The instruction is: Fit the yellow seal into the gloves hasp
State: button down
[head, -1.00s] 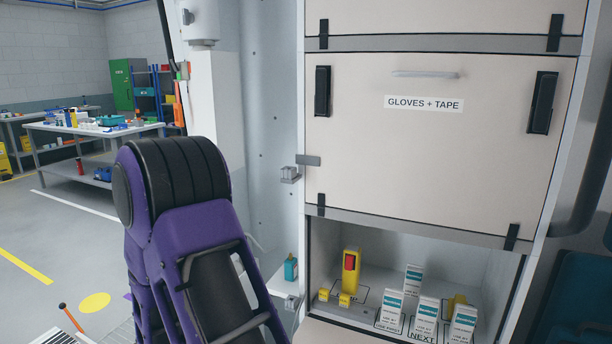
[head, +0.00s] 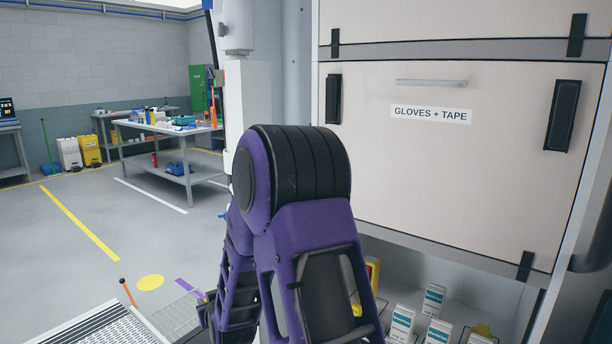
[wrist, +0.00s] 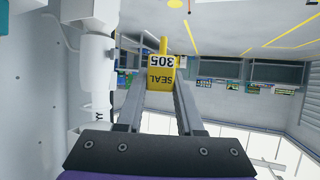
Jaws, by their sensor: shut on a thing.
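The yellow seal (wrist: 161,72), marked SEAL 305, shows upside down in the wrist view. My gripper (wrist: 161,88) is shut on it, with a finger on each side. The gloves door (head: 440,165), labelled GLOVES + TAPE, is closed at the right of the head view. My purple and black arm stands in front of the door's left edge and hides the area of the gloves hasp. My gripper's fingers and the seal cannot be made out in the head view, so their distance from the hasp cannot be told.
Below the door is an open shelf with several white and teal boxes (head: 403,323), partly behind my arm. A white post (head: 238,75) stands left of the cabinet. A workbench (head: 165,130) is farther back. The grey floor at left is mostly clear.

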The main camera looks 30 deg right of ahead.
jog(key=w+d+r+m+h, duration=0.15)
jog(key=w+d+r, duration=0.35)
jog(key=d+r, duration=0.65)
jog(key=s+d+r+m+h, duration=0.1)
jog(key=d+r, duration=0.3)
jog(key=r, duration=0.5)
jog(key=s+d+r+m+h, duration=0.1)
jog(key=s+d+r, duration=0.2)
jog(key=r, duration=0.7)
jog(key=s+d+r+m+g+h, duration=0.1)
jog(key=s+d+r, duration=0.1)
jog(key=d+r, duration=0.4)
notch_tip(320, 180, up, 4)
jog(key=shift+s, duration=0.25)
jog(key=shift+h, duration=0.25)
jog(key=shift+f+b, duration=2.4)
jog(key=shift+f, duration=0.55)
jog(key=shift+s+f+b, duration=0.1)
jog(key=shift+f+b, duration=0.8)
jog(key=shift+f, duration=0.85)
